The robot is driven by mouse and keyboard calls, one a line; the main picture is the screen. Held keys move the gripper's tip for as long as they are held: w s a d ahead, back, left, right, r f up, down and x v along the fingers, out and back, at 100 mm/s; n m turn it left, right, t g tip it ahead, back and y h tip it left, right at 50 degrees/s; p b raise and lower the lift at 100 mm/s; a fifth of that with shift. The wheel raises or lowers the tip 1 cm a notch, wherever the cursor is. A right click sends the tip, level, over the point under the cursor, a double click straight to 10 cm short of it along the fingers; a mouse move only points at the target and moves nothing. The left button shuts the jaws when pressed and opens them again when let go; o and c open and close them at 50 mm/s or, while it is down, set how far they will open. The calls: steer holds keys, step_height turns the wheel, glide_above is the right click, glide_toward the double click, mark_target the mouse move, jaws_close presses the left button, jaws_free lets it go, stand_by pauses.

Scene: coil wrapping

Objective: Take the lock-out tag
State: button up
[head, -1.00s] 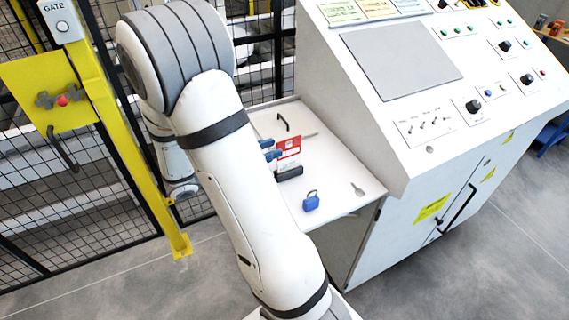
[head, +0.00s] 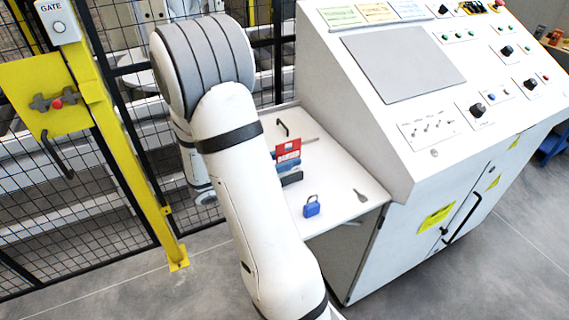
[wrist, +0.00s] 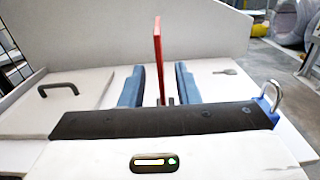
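The red lock-out tag (head: 288,147) stands upright on the white side shelf (head: 340,178), with white print on its face. In the wrist view the tag (wrist: 158,60) is seen edge-on between the two blue fingers of my gripper (wrist: 159,86). A gap shows on each side of the tag, so the fingers are open and not touching it. In the head view my gripper (head: 289,166) is at the tag's near side and covers its lower part. The tag's foot is hidden.
A blue padlock (head: 312,206) stands on the shelf near the front, with a small grey key-like piece (head: 360,195) to its right. A dark handle (head: 282,128) is at the back. The sloped control console (head: 420,120) rises on the right; a yellow gate post (head: 120,150) stands left.

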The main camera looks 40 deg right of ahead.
steer(key=shift+x, duration=1.15)
jaws_close()
